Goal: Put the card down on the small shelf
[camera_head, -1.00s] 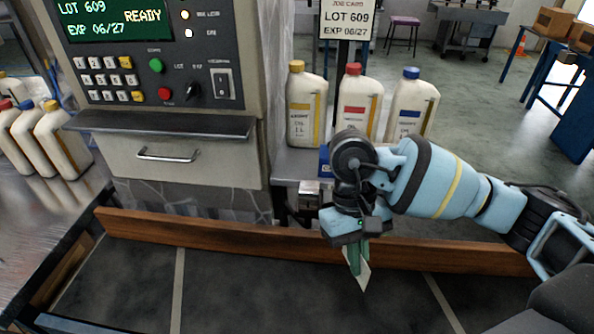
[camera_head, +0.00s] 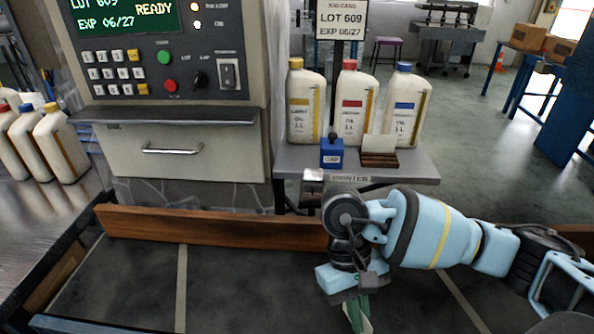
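The small shelf (camera_head: 415,172) is a grey ledge right of the machine, with a partly readable label on its front edge. My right gripper (camera_head: 357,314) is in front of and below the shelf, over the dark surface, pointing down. Its green fingers look closed on a thin pale card (camera_head: 367,326), of which only a sliver shows at the bottom edge. Another pale card (camera_head: 380,146) stands in a brown wooden holder (camera_head: 380,160) on the shelf, apart from the gripper. My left gripper is not in view.
Three oil bottles with yellow (camera_head: 306,100), red (camera_head: 353,100) and blue (camera_head: 408,100) caps stand on the shelf. A blue block (camera_head: 333,153) bears the lot sign (camera_head: 341,20). A wooden rail (camera_head: 210,229) runs before the machine (camera_head: 195,155). Several bottles stand at left.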

